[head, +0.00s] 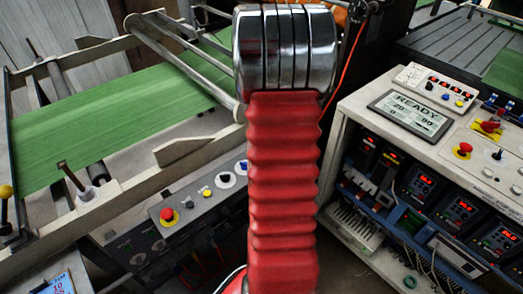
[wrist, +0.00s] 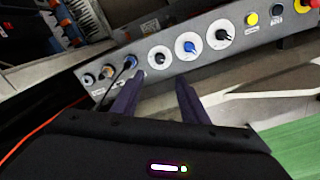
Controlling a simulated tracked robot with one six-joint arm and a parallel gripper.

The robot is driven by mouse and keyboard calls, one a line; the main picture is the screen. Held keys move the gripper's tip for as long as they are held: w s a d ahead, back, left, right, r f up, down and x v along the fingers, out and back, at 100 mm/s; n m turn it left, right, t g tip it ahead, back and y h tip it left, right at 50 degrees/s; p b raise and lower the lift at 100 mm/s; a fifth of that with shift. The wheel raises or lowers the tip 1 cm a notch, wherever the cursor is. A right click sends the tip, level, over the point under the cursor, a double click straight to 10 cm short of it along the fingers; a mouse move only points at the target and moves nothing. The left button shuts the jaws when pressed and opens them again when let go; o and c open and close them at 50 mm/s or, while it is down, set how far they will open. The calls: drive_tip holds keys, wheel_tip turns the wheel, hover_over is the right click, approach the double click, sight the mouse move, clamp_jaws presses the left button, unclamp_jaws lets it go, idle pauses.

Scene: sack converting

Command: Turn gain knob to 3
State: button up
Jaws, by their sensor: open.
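A sloping grey control panel (wrist: 110,70) crosses the wrist view and carries a row of knobs on white dials. These are a small dark knob (wrist: 160,57), a blue knob (wrist: 192,45) and a black knob (wrist: 222,34). Their labels and scale numbers are too small to read, so I cannot tell which is the gain knob. My gripper (wrist: 157,88) is open and empty, its two dark fingers apart, pointing at the panel below the small dark knob. No contact with a knob shows. In the head view the same panel (head: 150,236) is partly hidden by my red-sleeved arm.
A yellow button (wrist: 252,19) and a red button (head: 167,215) sit on the panel. Cables plug into sockets (wrist: 107,72) at its left end in the wrist view. A green web (head: 110,125) runs behind the panel. A white cabinet (head: 345,115) stands at right.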

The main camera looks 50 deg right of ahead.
drive_tip(key=shift+f, duration=0.1)
wheel_tip(320, 180, down, 14)
drive_tip(key=shift+r, duration=0.15)
idle(0.5)
clamp_jaws()
drive_tip(key=shift+w+a, duration=0.1)
drive_tip(key=shift+a, duration=0.05)
